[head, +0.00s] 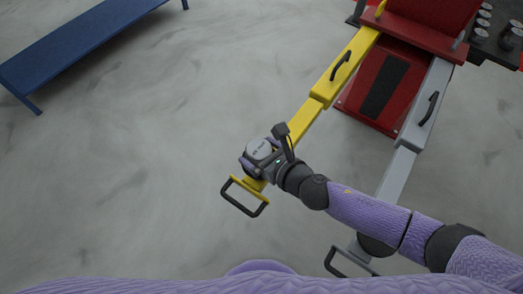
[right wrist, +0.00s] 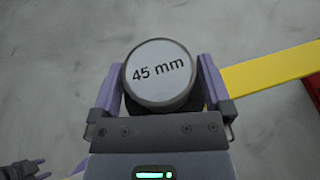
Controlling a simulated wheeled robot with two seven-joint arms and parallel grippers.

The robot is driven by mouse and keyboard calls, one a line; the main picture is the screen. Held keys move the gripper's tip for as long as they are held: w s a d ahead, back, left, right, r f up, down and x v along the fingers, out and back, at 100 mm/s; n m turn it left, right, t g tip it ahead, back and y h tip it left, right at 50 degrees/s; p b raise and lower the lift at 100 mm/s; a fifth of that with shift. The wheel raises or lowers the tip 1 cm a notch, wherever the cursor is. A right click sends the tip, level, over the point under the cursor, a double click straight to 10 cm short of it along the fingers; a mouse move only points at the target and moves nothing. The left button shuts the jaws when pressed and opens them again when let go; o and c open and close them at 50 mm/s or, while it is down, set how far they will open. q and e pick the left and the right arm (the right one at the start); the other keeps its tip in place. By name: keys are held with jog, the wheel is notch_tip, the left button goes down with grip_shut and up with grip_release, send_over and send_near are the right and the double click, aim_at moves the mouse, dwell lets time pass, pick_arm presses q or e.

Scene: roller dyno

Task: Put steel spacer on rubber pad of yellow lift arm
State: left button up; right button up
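The steel spacer (right wrist: 158,72) is a round silver disc marked "45 mm". It also shows in the head view (head: 259,148). My right gripper (head: 258,160) has a finger on each side of it, and both fingers look in contact with it. The spacer is at the near end of the yellow lift arm (head: 309,118). A dark round edge, perhaps the rubber pad, shows just under the spacer; I cannot tell whether they touch.
A black handle loop (head: 245,197) sticks out at the yellow arm's near end. A grey lift arm (head: 408,150) runs alongside on the right, from a red base (head: 383,87). A blue bench (head: 80,45) stands far left. A dark table (head: 491,47) holds several cylinders. The floor left is clear.

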jog(key=shift+r, duration=0.4)
pick_arm(q)
jog(key=d+r+p, duration=0.1)
jog(key=w+r+p, duration=0.1)
jog(key=shift+w+d+r+p, duration=0.2)
jog(key=shift+d+r+p, duration=0.1)
jog(key=shift+d+p, duration=0.05)
pick_arm(e)
jog(key=v, duration=1.2)
jog(key=shift+f, duration=0.15)
pick_arm(q)
jog(key=shift+a, duration=0.1)
jog(key=shift+s, duration=0.1)
pick_arm(e)
jog(key=shift+d, duration=0.15)
